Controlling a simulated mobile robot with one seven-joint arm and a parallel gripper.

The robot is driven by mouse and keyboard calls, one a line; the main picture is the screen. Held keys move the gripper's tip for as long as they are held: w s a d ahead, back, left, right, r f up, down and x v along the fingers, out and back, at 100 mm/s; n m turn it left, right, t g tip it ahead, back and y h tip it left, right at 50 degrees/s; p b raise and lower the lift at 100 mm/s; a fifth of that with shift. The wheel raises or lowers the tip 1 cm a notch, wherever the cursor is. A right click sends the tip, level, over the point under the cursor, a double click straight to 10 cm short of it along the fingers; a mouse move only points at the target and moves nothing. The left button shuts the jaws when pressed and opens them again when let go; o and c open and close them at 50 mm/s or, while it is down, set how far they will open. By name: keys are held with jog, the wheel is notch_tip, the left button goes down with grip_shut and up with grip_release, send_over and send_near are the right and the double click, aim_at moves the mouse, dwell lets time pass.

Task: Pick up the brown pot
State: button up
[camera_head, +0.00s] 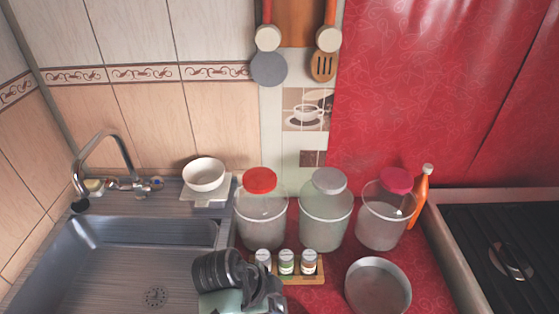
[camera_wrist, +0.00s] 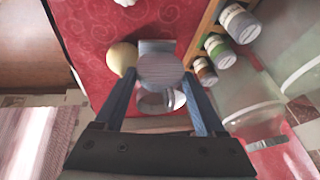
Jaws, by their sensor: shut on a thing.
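My gripper (camera_wrist: 160,82) points down over the red oilcloth, with its two fingers around a small round thing. This thing, seemingly the brown pot (camera_wrist: 160,70), shows a grey-brown streaked round top between the fingertips. Its sides are mostly hidden, and I cannot tell whether it is off the counter. A pale shiny rounded part (camera_wrist: 155,102) shows just below it between the fingers. In the head view my dark gripper (camera_head: 262,292) is at the bottom edge, left of centre, and hides the held thing.
A cream rounded object (camera_wrist: 122,58) is close beside the left finger. A wooden rack of small jars (camera_head: 287,265) stands near my gripper, with large lidded jars (camera_head: 262,222) behind. A round metal pan (camera_head: 378,287) is at right and the sink (camera_head: 130,265) at left.

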jog(key=s+f+n+t+y, duration=0.1)
jog(key=s+n+y, duration=0.2)
jog(key=n, duration=0.5)
jog(key=s+d+f+n+y, duration=0.1)
jog(key=s+f+n+y, duration=0.1)
jog(key=s+n, duration=0.3)
jog(key=n+y, duration=0.1)
jog(key=n, duration=0.3)
jog(key=shift+s+t+y, duration=0.2)
jog(key=shift+t+y, duration=0.1)
jog(key=shift+t, duration=0.1)
